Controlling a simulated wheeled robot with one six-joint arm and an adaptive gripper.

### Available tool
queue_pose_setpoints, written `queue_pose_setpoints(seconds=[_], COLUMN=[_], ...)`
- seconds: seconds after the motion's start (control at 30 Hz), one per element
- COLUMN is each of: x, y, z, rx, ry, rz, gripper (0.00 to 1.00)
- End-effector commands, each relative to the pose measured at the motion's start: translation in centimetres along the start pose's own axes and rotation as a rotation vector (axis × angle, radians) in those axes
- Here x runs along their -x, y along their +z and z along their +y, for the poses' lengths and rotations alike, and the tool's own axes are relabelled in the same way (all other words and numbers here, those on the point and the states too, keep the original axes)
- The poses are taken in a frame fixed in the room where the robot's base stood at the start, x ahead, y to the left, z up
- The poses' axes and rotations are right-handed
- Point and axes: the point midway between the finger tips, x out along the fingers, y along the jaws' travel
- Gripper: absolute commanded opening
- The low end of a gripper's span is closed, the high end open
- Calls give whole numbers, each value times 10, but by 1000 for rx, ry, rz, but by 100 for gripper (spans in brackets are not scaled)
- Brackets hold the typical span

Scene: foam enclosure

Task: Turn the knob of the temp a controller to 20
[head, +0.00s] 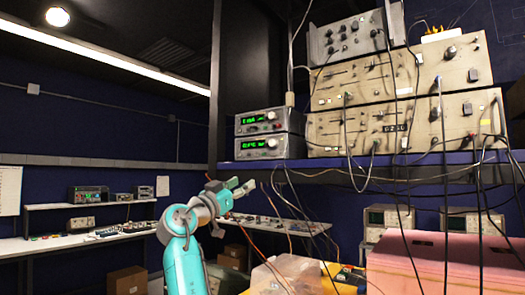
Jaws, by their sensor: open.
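Two stacked grey units with green lit displays stand at the left end of the blue shelf: an upper unit (250,129) and a lower unit (250,153). Each has a small round knob to the right of its display, the upper knob (271,116) and the lower knob (272,143). The labels and digits are too small to read, so I cannot tell which unit is temp A. My gripper (243,186) is open and appears empty, below the shelf edge and lower left of the units, apart from both knobs.
The blue shelf (345,168) carries large beige instrument racks (400,80) to the right of the units. Loose cables (365,180) hang in front of the racks and shelf. Below are a clear plastic box (290,275) and a pink foam block (440,262). A bench (70,243) stands back left.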

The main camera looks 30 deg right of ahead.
Motion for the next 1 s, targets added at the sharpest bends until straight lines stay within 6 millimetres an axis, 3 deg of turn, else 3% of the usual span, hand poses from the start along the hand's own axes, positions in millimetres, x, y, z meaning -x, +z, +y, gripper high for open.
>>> queue_pose_setpoints(seconds=[0.03, 0.1, 0.27, 0.47, 1.0], x=[-8, -15, -23, -35, -119], y=[-24, -46, -76, -82, -83], z=[6, 13, 23, 27, 36], rx=[-19, -38, -63, -68, -67], ry=[31, 64, 109, 119, 116], rz=[9, 19, 31, 34, 33], gripper=[51, 51, 51, 51, 51])
